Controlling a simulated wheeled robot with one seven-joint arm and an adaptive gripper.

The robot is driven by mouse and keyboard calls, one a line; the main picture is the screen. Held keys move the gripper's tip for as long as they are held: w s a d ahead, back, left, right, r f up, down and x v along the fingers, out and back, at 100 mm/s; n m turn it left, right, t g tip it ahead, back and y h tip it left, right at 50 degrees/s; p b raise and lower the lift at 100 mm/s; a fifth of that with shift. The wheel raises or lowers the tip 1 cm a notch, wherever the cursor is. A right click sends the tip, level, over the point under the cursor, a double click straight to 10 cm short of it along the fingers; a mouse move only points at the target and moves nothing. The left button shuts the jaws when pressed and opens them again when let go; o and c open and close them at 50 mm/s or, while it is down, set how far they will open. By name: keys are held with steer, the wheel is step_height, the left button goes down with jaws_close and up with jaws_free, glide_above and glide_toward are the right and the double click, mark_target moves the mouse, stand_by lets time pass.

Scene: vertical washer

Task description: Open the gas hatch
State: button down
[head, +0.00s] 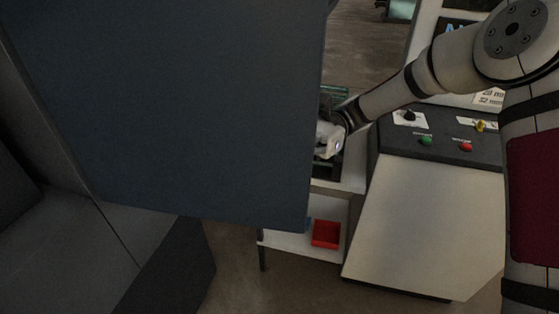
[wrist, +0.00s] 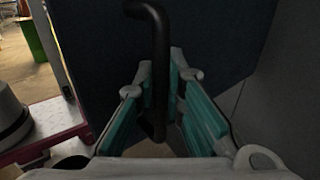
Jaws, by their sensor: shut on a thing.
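A large dark blue panel, which looks like the gas hatch (head: 175,105), fills the left and middle of the head view. It stands out at an angle from a grey housing at the left. In the wrist view the panel (wrist: 100,35) is behind a black bent handle (wrist: 158,35). My gripper (wrist: 160,84) has its teal-padded fingers on both sides of this handle and is shut on it. In the head view only the wrist end of my arm shows at the panel's right edge; the fingers and the handle are hidden behind the panel.
A control console (head: 435,150) with green and red buttons stands at the right. A white shelf (head: 290,243) with a red bin (head: 325,234) is below the panel's right edge. Brown floor (head: 240,285) shows at the bottom. A grey wall (wrist: 285,90) is close at right in the wrist view.

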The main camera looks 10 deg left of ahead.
steer(key=shift+w+d, duration=0.1)
steer(key=shift+w, duration=0.2)
steer(key=c, duration=1.7)
jaws_free()
steer(key=shift+o, duration=0.2)
steer(key=v, duration=1.2)
